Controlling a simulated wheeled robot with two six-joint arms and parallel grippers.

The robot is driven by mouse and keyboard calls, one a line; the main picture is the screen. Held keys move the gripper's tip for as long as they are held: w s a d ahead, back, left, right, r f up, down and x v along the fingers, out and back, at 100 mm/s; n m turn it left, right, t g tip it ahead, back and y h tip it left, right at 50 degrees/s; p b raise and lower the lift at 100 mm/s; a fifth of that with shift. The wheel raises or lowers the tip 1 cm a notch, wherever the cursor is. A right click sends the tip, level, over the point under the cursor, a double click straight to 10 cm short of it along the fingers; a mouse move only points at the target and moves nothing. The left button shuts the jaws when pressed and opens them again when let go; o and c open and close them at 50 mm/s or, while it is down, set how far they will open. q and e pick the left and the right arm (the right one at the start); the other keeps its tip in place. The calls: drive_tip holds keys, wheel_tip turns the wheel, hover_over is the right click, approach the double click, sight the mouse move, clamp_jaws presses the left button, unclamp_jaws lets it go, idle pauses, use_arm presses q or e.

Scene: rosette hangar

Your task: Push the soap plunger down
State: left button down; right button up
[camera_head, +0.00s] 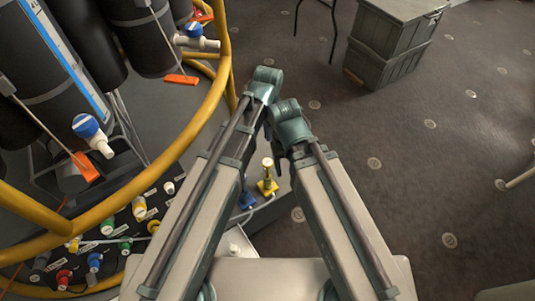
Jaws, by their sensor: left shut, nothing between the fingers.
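A small yellow fitting (267,186) with a pale, knob-like top stands beyond my arms, in the gap between them. A small blue fitting (247,200) is beside it to the left, partly covered by my left arm. I cannot tell for sure which part is the soap plunger. My left gripper is folded in near the gap, mostly hidden by my own arm links; it is shut and I see nothing held in it. My right gripper is hidden behind my right arm. No contact with either fitting can be made out.
A yellow tubular frame (224,75) with dark cylinders (140,36) and orange-tagged valves fills the left. Several coloured caps and labels lie under it at lower left. A grey crate (386,55) stands at the back. The carpet (440,150) on the right is mostly clear.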

use_arm(q)
drive_tip(key=b, duration=1.4)
approach(268, 173)
drive_tip(key=shift+w+r, duration=0.2)
drive_tip(key=shift+w, duration=0.1)
wheel_tip(268, 173, down, 8)
drive_tip(key=b, duration=0.8)
drive_tip(key=shift+r, duration=0.1)
drive_tip(key=shift+s, duration=0.1)
drive_tip(key=shift+r, duration=0.1)
